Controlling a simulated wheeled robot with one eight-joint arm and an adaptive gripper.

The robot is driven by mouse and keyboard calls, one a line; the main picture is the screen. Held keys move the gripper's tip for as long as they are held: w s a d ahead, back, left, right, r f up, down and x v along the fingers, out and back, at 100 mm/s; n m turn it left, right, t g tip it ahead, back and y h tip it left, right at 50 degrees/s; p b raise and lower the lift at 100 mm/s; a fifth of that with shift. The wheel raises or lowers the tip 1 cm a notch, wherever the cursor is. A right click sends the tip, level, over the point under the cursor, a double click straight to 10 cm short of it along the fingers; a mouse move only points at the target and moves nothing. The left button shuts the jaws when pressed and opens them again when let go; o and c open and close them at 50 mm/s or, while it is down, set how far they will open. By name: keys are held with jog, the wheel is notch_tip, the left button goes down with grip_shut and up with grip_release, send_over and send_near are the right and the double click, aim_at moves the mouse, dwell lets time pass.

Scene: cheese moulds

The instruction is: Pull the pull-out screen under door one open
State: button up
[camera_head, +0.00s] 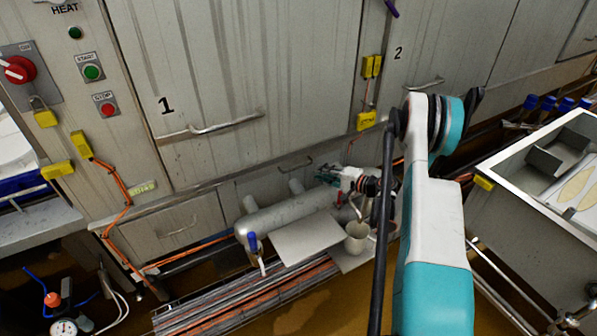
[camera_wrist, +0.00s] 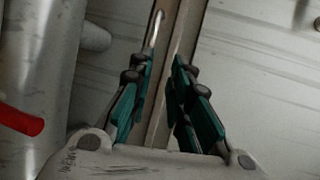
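Door one (camera_head: 235,75), a grey metal door marked "1", is shut above a low strip of panels. Under it, a left panel (camera_head: 165,232) has a small handle (camera_head: 183,227). A second low panel to the right has a thin handle (camera_head: 296,164). Both panels look shut; I cannot tell which is the pull-out screen. My gripper (camera_head: 325,176) is low, just right of and below the second handle. In the wrist view my gripper (camera_wrist: 157,80) is open, its teal fingers apart with nothing held. A thin metal handle (camera_wrist: 155,30) lies beyond the fingertips, slightly left.
A thick grey pipe (camera_head: 285,215) with stubs runs below my gripper. A blue-handled valve (camera_head: 254,245), a pale plate (camera_head: 305,238) and a cup-like fitting (camera_head: 357,236) are close by. A metal bin (camera_head: 530,205) stands at right.

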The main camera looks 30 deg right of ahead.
aim_at(298, 168)
jog(key=shift+m+t, duration=0.3)
jog(key=shift+d+f+b+x, duration=0.1)
jog(key=shift+f+b+x, duration=0.3)
jog(key=shift+x, duration=1.75)
jog(key=shift+d+f+b+x, duration=0.15)
jog(key=shift+f+b+x, duration=0.2)
jog(key=shift+x, duration=1.8)
jog(key=shift+d+f+b+x, duration=0.1)
jog(key=shift+f+b+x, duration=0.3)
jog(key=shift+x, duration=1.7)
grip_shut()
